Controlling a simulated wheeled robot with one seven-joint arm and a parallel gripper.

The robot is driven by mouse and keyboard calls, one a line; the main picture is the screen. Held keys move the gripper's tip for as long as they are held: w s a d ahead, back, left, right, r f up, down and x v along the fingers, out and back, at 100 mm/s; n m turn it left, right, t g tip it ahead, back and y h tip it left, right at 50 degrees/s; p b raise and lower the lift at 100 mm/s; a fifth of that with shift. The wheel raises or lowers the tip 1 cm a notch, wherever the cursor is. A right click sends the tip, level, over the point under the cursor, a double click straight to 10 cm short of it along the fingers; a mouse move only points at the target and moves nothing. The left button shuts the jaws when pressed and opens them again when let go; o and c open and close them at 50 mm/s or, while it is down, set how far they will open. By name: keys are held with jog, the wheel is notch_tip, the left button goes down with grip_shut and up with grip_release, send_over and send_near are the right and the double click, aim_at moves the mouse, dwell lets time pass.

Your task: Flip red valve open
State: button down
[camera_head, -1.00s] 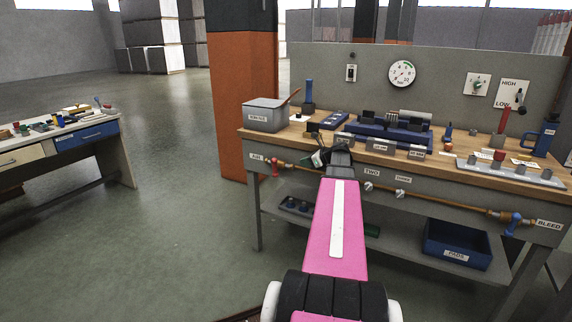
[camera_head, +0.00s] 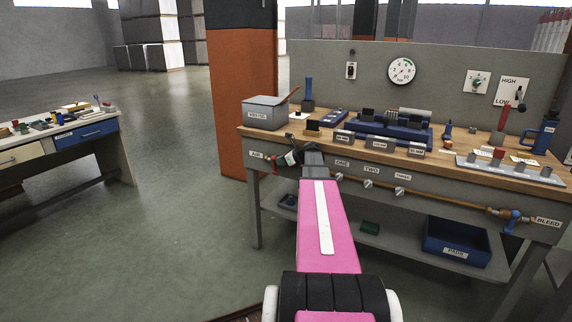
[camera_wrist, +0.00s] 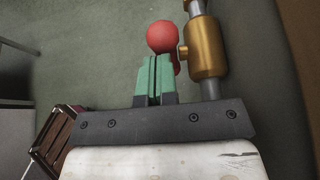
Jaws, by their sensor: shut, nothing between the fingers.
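The red valve shows in the wrist view as a round red knob (camera_wrist: 161,37) beside a brass valve body (camera_wrist: 206,48) on a grey pipe. In the head view, a red bit of the valve (camera_head: 272,161) shows at the left front of the bench, by the AIR label. My gripper (camera_wrist: 155,62) is shut, its green fingers together with nothing between them. The fingertips are right at the knob's lower edge in the wrist view; I cannot tell whether they touch. A bit of red shows right of the fingers; they hide the rest of it.
The workbench (camera_head: 250,136) has a grey bin (camera_head: 264,115) above the valve. Several knobs line the bench front, and a blue valve handle (camera_head: 514,220) is at the right end of the pipe. A blue crate (camera_head: 456,245) sits on the lower shelf. Open floor lies left.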

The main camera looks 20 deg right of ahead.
aim_at(274, 156)
jog(key=shift+w+a+r+g+h, duration=0.2)
jog(key=shift+w+g+h, duration=0.1)
jog(key=shift+g, duration=0.1)
dwell(0.5)
jog(key=g+h, duration=0.1)
jog(key=w+a+r+g+h, duration=0.1)
jog(key=g, duration=0.1)
jog(key=shift+w+h, duration=0.2)
jog(key=shift+h, duration=0.1)
jog(key=shift+w+a+r+g+h, duration=0.1)
jog(key=shift+w+a+g+h, duration=0.15)
jog(key=shift+g+h, duration=0.25)
jog(key=shift+w+a+r+g+h, duration=0.1)
jog(key=shift+w+g+h, duration=0.2)
jog(key=shift+g, duration=0.3)
jog(key=g+h, duration=0.1)
jog(key=w+a+g+h, duration=0.1)
jog(key=g, duration=0.1)
jog(key=shift+f, duration=0.15)
jog(key=shift+w+a+f, duration=0.55)
jog(key=shift+w+a, duration=0.15)
jog(key=shift+w, duration=0.15)
jog(key=shift+w+a+f, duration=0.1)
